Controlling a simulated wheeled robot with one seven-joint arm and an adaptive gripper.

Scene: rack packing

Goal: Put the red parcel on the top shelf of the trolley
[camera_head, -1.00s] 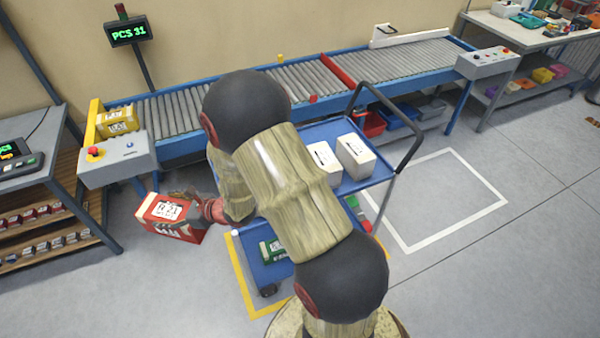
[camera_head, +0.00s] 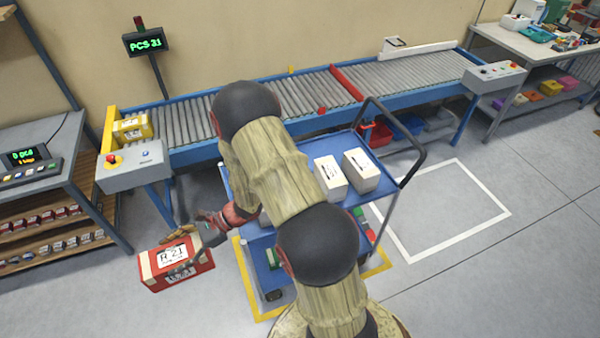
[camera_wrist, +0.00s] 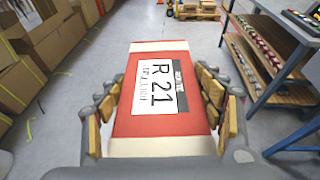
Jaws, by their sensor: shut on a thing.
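The red parcel (camera_head: 180,267) has white ends and a label reading R 21. It hangs left of the trolley in the head view and fills the middle of the wrist view (camera_wrist: 130,121). My gripper (camera_head: 195,238) is shut on it, with a finger along each side in the wrist view (camera_wrist: 164,108). The blue trolley (camera_head: 352,207) stands to the right of the parcel. Its top shelf bears two white boxes (camera_head: 330,176) (camera_head: 361,170) toward the right. My arm hides the left middle of that shelf. A lower shelf (camera_head: 270,278) shows partly below.
A roller conveyor (camera_head: 300,95) runs behind the trolley, with a yellow parcel (camera_head: 132,128) at its left end. The trolley's black handle (camera_head: 408,140) rises at its right. A workbench with shelves (camera_head: 50,150) stands at left. Floor right of the trolley is clear.

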